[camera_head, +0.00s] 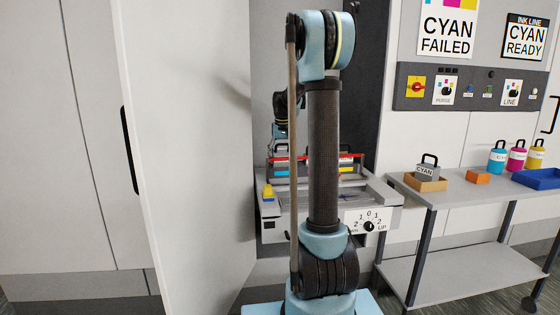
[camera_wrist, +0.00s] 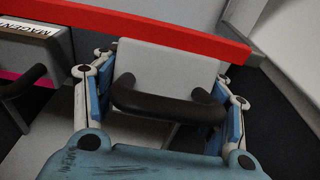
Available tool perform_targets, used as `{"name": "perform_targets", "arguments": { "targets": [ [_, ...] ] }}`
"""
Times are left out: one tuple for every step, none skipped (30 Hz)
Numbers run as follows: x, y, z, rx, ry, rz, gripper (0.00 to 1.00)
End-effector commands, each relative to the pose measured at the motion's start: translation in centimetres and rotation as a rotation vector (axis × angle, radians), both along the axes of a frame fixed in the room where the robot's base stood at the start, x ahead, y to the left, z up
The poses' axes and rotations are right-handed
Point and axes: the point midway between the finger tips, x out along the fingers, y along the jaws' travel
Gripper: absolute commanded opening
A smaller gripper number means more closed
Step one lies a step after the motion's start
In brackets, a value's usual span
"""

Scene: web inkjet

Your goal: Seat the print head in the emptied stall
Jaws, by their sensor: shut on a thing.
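My gripper (camera_wrist: 165,92) is shut on the black handle (camera_wrist: 165,106) of a grey print head (camera_wrist: 168,66) in the wrist view. Its blue-padded fingers stand on both sides of the handle. The held head's label and lower part are hidden. A red bar (camera_wrist: 140,20) crosses just beyond the head; I cannot tell whether they touch. A neighbouring head marked MAGENTA (camera_wrist: 35,42) sits to the left. In the head view my arm hides much of the printer carriage (camera_head: 352,180), including the stall. Another grey head marked CYAN (camera_head: 425,172) stands in a tan tray (camera_head: 427,184).
A grey cart (camera_head: 470,203) at right bears the tray, an orange block (camera_head: 478,177), ink bottles (camera_head: 497,157) and a blue bin (camera_head: 537,179). A yellow item (camera_head: 268,192) is at the carriage's left. A white panel (camera_head: 185,150) stands close left of my arm. Wall signs read CYAN FAILED and CYAN READY.

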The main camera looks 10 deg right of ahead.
Motion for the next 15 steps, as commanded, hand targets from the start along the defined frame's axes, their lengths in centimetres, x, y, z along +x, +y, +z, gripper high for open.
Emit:
{"name": "perform_targets", "arguments": {
  "targets": [
    [-0.07, -0.01, -0.88, -0.001, 0.004, 0.000, 0.02],
    [-0.03, 0.00, -1.05, -0.001, 0.005, 0.000, 0.02],
    [0.05, 0.03, -1.18, -0.001, 0.006, 0.000, 0.02],
    [0.13, 0.05, -1.26, -0.001, 0.007, 0.000, 0.02],
    [0.22, 0.06, -1.34, 0.000, 0.009, 0.001, 0.02],
    [0.37, 0.09, -1.47, 0.000, 0.011, 0.001, 0.02],
    [0.49, 0.10, -1.59, 0.000, 0.012, 0.001, 0.02],
    [0.61, 0.12, -1.72, 0.000, 0.013, 0.001, 0.71],
    [0.71, 0.14, -1.83, 0.000, 0.015, 0.002, 0.80],
    [0.74, 0.17, -1.84, 0.000, 0.015, 0.002, 0.86],
    [0.75, 0.19, -1.82, 0.000, 0.015, 0.002, 0.86],
    [0.76, 0.23, -1.80, 0.000, 0.014, 0.003, 0.86],
    [0.67, 0.27, -1.69, 0.000, 0.013, 0.003, 0.86],
    [0.51, 0.30, -1.50, 0.000, 0.011, 0.003, 0.86],
    [0.29, 0.34, -1.25, 0.000, 0.008, 0.004, 0.86]
  ]
}}
